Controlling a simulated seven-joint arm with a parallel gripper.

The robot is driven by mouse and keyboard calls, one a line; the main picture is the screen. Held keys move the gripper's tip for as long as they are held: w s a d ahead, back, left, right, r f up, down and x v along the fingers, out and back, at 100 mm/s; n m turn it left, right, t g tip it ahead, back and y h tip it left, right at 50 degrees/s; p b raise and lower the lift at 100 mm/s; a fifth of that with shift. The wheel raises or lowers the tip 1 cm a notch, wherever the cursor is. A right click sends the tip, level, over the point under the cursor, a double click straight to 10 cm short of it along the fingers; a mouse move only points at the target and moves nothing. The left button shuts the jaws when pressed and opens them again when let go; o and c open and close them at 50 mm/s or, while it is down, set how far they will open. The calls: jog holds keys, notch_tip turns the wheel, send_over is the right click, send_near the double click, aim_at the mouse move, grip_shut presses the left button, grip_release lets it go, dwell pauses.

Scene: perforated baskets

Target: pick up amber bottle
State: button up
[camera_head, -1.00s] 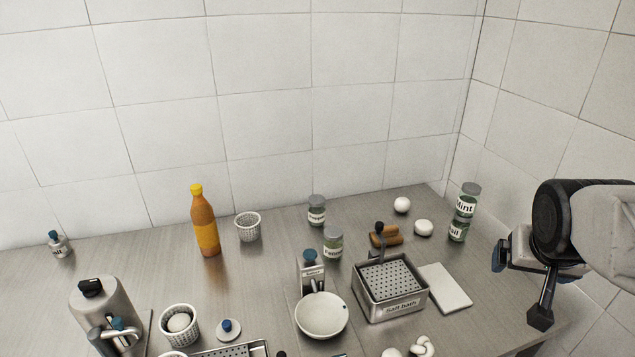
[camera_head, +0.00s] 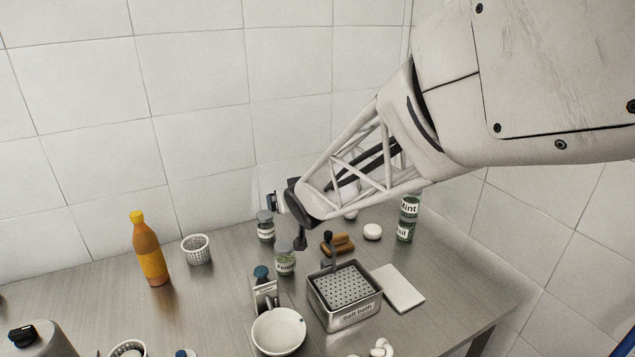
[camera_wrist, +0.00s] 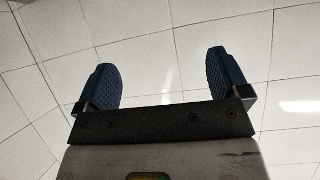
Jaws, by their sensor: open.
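The amber bottle (camera_head: 150,252) stands upright at the left of the counter, with a yellow cap and a yellow label. My gripper (camera_head: 284,220) is to the right of the bottle and apart from it, above the spice jars. In the wrist view its two blue padded fingers (camera_wrist: 165,85) are spread wide with nothing between them. Only white tiles show behind them there, and the bottle is not in that view.
A white perforated basket (camera_head: 197,250) stands just right of the bottle. Two jars (camera_head: 285,259) (camera_head: 265,226), a white bowl (camera_head: 278,331) and a salt bath box (camera_head: 345,308) are farther right. A grey container (camera_head: 38,342) is at lower left. The tiled wall rises behind.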

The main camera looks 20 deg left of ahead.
jog(key=s+a+f+n+g+y, duration=0.1)
jog(key=s+a+f+n+y, duration=0.15)
jog(key=a, duration=0.55)
jog(key=s+a+f+n+g+y, duration=0.1)
jog(key=s+a+f+y, duration=0.15)
jog(key=a, duration=0.55)
jog(key=n+g+y, duration=0.4)
jog(key=n+y, duration=0.1)
send_near(154, 245)
jog(key=a, duration=0.5)
jog(key=shift+w+a+r, duration=0.1)
jog(key=shift+w, duration=0.3)
jog(key=shift+a, duration=0.15)
jog(key=shift+w+a, duration=0.25)
jog(key=shift+a, duration=0.85)
jog(key=shift+w+a, duration=0.2)
jog(key=shift+a, duration=2.4)
